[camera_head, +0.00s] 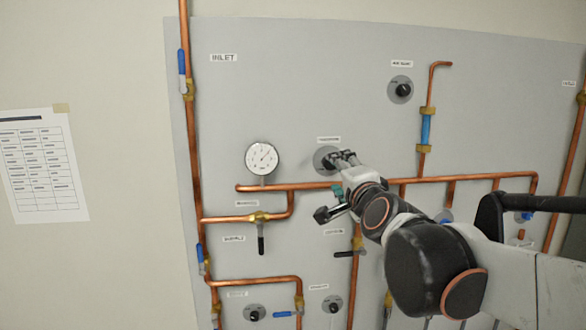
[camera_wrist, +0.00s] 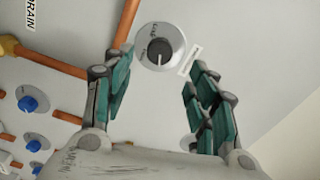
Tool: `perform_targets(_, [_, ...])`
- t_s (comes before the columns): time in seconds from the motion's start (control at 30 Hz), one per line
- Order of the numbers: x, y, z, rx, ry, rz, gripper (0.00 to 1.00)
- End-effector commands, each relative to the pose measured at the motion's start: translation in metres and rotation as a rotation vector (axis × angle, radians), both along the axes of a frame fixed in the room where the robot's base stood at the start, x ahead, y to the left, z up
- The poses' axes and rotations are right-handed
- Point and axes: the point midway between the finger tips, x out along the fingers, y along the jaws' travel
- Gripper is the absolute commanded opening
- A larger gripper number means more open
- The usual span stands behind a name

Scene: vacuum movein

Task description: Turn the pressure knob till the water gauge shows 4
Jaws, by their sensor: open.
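The round white gauge (camera_head: 262,157) hangs on the panel in the head view; its thin needle shows, but its figures are too small to read. A dark knob on a round grey plate (camera_head: 324,158) sits to its right, under a small label I cannot read clearly, partly covered by my gripper (camera_head: 348,158). In the wrist view the black knob (camera_wrist: 158,50) with its pale pointer line lies ahead, in the gap between my gripper's (camera_wrist: 161,60) spread teal-padded fingers. My gripper is open and holds nothing. I cannot tell whether a finger touches the plate.
Copper pipes (camera_head: 320,186) run just below the knob, and one (camera_wrist: 128,25) passes close to the left finger in the wrist view. Another knob (camera_head: 401,89) sits higher right. Blue knobs (camera_wrist: 33,103) show at the wrist view's left.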

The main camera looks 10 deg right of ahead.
Motion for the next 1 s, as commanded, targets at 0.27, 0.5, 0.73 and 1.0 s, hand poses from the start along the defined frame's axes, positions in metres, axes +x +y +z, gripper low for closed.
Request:
perform_targets(0.27, [-0.038,0.000,0.000,0.000,0.000,0.000,0.53])
perform_targets(0.5, [-0.051,0.000,0.000,0.000,0.000,0.000,0.53])
perform_targets(0.73, [-0.052,0.000,0.000,-0.001,0.000,0.000,0.53])
perform_targets(1.0, [-0.057,0.005,-0.025,-0.052,0.028,0.019,0.53])
